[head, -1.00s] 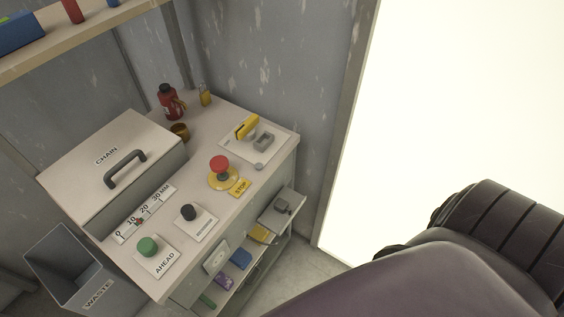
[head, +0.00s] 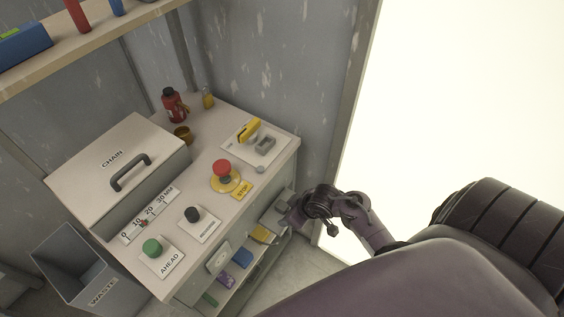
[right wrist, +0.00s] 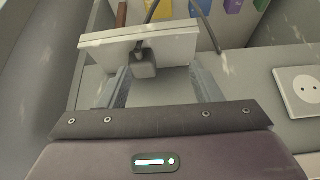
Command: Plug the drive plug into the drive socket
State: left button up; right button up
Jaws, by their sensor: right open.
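The drive plug (right wrist: 144,66) is a small dark grey block with a black cable, at the edge of a pale side shelf (right wrist: 105,38) in the right wrist view. My right gripper (right wrist: 155,82) is open, with one finger on either side of the plug and no visible grip on it. In the head view my right gripper (head: 283,212) is at that shelf and hides the plug. The drive socket (right wrist: 301,88) is a white plate with a round two-hole outlet, right of the gripper. It also shows on the cabinet front in the head view (head: 219,256). My left gripper is out of view.
The cabinet top holds a red stop button (head: 222,167), a green button (head: 152,248), a black knob (head: 192,214) and a yellow-handled switch (head: 249,131). Coloured items lie on the lower shelf, including a blue one (head: 242,258). A waste bin (head: 85,265) stands left.

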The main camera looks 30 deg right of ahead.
aim_at(283, 205)
jog(key=d+r, duration=0.1)
jog(key=w+r, duration=0.1)
jog(key=r, duration=0.1)
jog(key=shift+d+n+t, duration=0.3)
jog(key=shift+d+t, duration=0.05)
jog(key=shift+t, duration=0.05)
jog(key=shift+w+a+f+y, duration=0.15)
jog(key=shift+w+f, duration=0.2)
jog(key=shift+f, duration=0.25)
jog(key=shift+w+a+f+y, duration=0.15)
jog(key=shift+w+f, duration=0.2)
jog(key=shift+f, duration=0.2)
jog(key=shift+d, duration=0.1)
jog(key=x, duration=0.3)
jog(key=b+x, duration=0.1)
jog(key=x, duration=0.1)
jog(key=shift+w+d+f, duration=0.1)
jog(key=shift+d+f, duration=0.05)
jog(key=shift+d, duration=0.2)
